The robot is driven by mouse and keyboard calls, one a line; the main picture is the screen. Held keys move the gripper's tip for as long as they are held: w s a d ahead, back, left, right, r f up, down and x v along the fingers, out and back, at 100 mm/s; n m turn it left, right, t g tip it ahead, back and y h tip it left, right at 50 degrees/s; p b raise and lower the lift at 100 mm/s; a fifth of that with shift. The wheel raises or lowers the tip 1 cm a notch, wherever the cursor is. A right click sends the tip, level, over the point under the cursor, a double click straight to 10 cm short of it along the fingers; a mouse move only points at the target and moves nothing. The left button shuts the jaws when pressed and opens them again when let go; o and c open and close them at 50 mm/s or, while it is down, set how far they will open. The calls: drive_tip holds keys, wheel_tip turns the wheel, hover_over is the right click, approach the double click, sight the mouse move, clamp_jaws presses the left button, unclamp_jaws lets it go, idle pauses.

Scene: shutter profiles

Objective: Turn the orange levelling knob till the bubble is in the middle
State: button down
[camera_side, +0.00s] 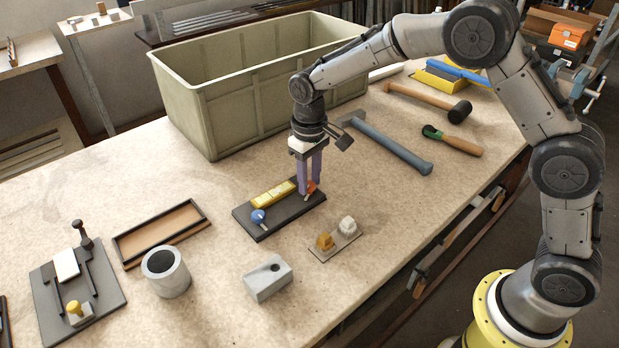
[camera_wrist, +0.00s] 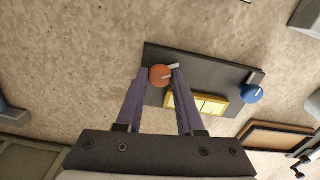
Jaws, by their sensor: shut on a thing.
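The orange knob (camera_wrist: 160,75) sits at one end of a dark base plate (camera_side: 258,232). It has a pale pointer mark, and in the side view it shows partly behind my fingers (camera_side: 311,187). My gripper (camera_wrist: 160,77) points down with its purple fingers on either side of the orange knob, shut on it. A yellow level (camera_side: 272,194) lies along the plate; the wrist view shows part of its pale window (camera_wrist: 205,104). The bubble is too small to make out. A blue knob (camera_side: 258,216) with a pale pointer is at the plate's other end.
A large green bin (camera_side: 230,105) stands behind the plate. A hammer (camera_side: 390,145) lies to the right. A small plate with yellow and white knobs (camera_side: 335,243), a grey block (camera_side: 268,279) and a grey cylinder (camera_side: 166,272) stand in front. Bare bench lies between them.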

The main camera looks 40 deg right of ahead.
sight(310, 184)
drive_tip(key=m, duration=0.4)
drive_tip(key=shift+r+m, duration=0.1)
drive_tip(key=shift+m, duration=1.8)
drive_tip(key=c, duration=0.5)
unclamp_jaws()
wheel_tip(310, 184, up, 14)
drive_tip(key=shift+f, duration=0.1)
